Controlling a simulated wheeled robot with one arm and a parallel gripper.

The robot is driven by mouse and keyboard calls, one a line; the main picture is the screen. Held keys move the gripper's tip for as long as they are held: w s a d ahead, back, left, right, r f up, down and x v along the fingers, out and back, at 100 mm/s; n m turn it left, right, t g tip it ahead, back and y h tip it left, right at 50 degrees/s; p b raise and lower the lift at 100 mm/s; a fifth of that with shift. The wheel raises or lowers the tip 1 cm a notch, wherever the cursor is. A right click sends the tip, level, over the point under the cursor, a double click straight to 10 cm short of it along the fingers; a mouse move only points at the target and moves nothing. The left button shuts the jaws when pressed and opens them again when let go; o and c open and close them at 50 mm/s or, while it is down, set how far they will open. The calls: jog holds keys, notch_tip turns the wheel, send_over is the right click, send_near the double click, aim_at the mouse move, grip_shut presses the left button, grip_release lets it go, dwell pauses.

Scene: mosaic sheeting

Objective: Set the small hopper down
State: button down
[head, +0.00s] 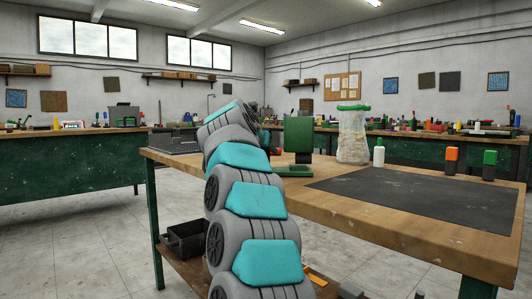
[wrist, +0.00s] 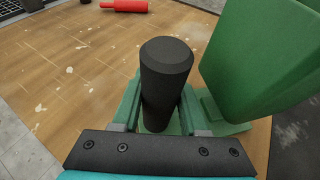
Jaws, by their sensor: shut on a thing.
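My gripper (wrist: 158,108) is shut around an upright black cylinder in the middle of the wrist view, which I take to be the grip of the small hopper (wrist: 167,65). Green shows under this cylinder, between the fingers. A tall green block (wrist: 262,65) stands close on the right; whether it is joined to the cylinder I cannot tell. In the head view the green block (head: 298,134) rises above a green foot at the workbench (head: 400,225). Whether the held thing touches the bench is not clear.
A dark mat (head: 420,195) covers the bench's right part. A green-lidded clear jar (head: 352,140), a white bottle (head: 379,155), an orange-topped bottle (head: 451,160) and a green-topped bottle (head: 489,163) stand behind it. A red cylinder (wrist: 124,5) lies beyond bare wood in the wrist view.

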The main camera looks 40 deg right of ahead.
jog(key=shift+c, duration=2.2)
grip_release()
jog(key=shift+f, duration=0.1)
jog(key=shift+a+r, duration=0.1)
jog(key=shift+r, duration=0.1)
jog(key=v, duration=1.1)
jog(key=shift+s+a, duration=0.25)
jog(key=shift+s, duration=0.05)
jog(key=shift+r, duration=0.1)
